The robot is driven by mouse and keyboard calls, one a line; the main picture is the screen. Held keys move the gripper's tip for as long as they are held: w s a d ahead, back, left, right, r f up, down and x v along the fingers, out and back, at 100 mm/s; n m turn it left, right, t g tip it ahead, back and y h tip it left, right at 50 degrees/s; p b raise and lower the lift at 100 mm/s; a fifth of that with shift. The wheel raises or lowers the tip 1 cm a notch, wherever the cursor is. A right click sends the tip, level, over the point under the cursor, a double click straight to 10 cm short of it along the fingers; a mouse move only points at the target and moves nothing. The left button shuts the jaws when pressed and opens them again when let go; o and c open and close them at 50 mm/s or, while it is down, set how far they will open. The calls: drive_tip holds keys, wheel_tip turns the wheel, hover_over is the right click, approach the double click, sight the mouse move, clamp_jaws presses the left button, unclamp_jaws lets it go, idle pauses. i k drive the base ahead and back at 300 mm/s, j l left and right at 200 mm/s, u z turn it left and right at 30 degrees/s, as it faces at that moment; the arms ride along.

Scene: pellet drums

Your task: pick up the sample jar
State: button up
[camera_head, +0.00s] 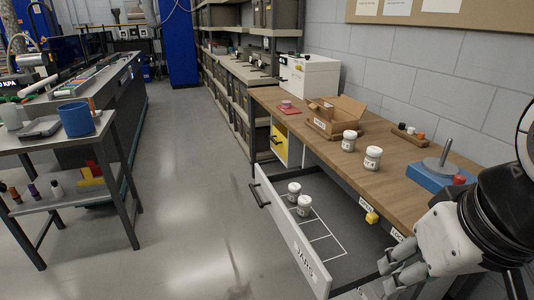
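Several small white lidded jars are in view, and I cannot tell which one is the sample jar. One jar (349,141) and another jar (373,158) stand upright on the wooden bench top. Two more, a rear jar (294,191) and a front jar (304,206), stand upright inside the open drawer (292,237), whose front is marked JARS. My gripper (386,276) is at the lower right, in front of the bench and to the right of the drawer jars. Its fingers appear apart and nothing shows between them.
The bench (316,143) holds an open cardboard box (335,116), a blue-based stand (436,176) and a small wooden rack (409,136). A cart (68,142) stands at left. The floor between is clear.

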sight(349, 141)
drive_tip(key=i+j+z, duration=0.5)
drive_tip(key=i+j, duration=0.35)
drive_tip(key=i+j+z, duration=0.25)
drive_tip(key=i+j, duration=0.15)
drive_tip(key=i+j+z, duration=0.25)
drive_tip(key=j, duration=0.45)
drive_tip(key=i+j+z, duration=0.1)
drive_tip(key=j+z, duration=0.4)
drive_tip(key=j, duration=0.25)
drive_tip(key=i+j+z, duration=0.4)
drive_tip(key=z, duration=0.15)
